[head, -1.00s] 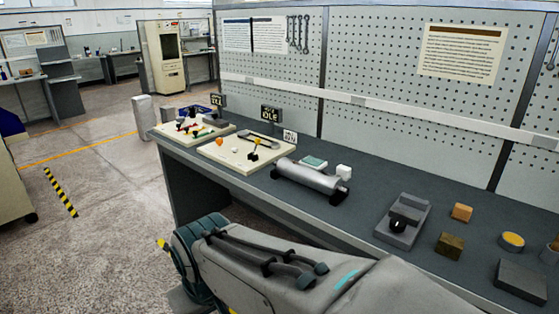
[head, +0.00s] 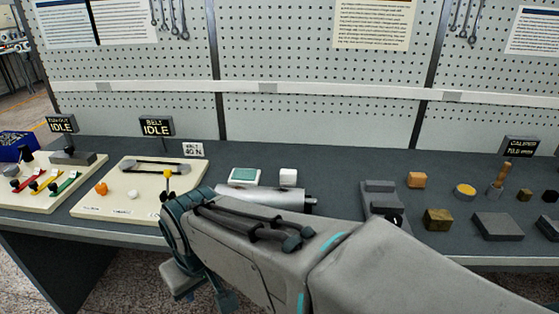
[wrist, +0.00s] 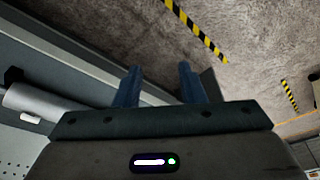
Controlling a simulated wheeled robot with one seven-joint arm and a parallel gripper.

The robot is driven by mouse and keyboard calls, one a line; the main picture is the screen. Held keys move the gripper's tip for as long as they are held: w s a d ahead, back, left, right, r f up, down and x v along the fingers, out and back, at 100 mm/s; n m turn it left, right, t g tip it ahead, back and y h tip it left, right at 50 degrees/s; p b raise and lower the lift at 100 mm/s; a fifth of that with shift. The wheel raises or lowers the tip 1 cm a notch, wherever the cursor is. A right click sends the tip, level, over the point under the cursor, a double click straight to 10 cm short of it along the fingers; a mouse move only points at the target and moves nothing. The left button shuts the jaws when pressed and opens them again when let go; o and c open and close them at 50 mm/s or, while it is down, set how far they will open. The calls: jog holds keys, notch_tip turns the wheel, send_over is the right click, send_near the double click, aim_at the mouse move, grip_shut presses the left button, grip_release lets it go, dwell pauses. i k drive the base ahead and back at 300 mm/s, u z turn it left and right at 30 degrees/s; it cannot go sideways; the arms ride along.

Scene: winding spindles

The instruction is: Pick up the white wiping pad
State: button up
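A small white block (head: 288,178), which looks like the wiping pad, sits on the dark bench top behind the right part of a silver cylinder (head: 265,197). A flat green-topped white piece (head: 244,177) lies just left of it. In the wrist view my gripper (wrist: 158,84) has its two blue fingers apart with nothing between them, above the floor beside the bench. The cylinder (wrist: 38,104) shows at that view's left edge, with a small white piece (wrist: 31,117) beside it that I cannot identify. My arm covers part of the bench front in the head view.
Left on the bench are a cream belt board (head: 90,207) and a cream board with coloured levers (head: 20,200). A pegboard (head: 300,60) rises behind.

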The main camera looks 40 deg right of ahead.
aim_at(288, 177)
jog(key=z, duration=0.9)
jog(key=i, duration=0.9)
jog(key=z, duration=0.7)
